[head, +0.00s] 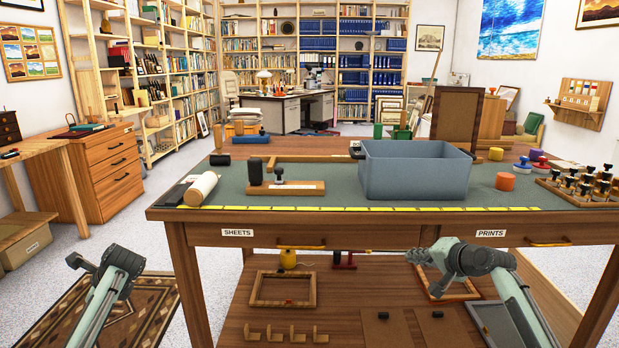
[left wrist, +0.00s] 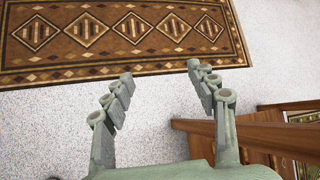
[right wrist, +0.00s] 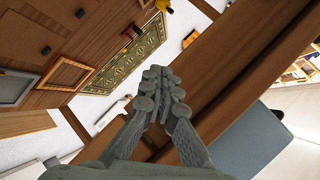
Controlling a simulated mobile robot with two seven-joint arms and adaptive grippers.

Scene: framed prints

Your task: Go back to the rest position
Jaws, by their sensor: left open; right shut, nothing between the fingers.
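My left gripper (head: 78,262) is at the lower left in the head view, beside the worktable and apart from it. In the left wrist view its two fingers (left wrist: 160,74) are spread with nothing between them, above the pale floor near a rug. My right gripper (head: 416,257) is in front of the table's drawers, near the right drawer. In the right wrist view its fingers (right wrist: 160,73) are together and empty, with the table's wooden edge behind them.
The worktable (head: 330,231) spans the middle, with a blue-grey bin (head: 415,175), a white roll (head: 200,189) and several stamps (head: 580,185) on top. Frames and panels lie on its lower shelf (head: 345,310). A patterned rug (head: 140,325) lies at the left, and open floor surrounds it.

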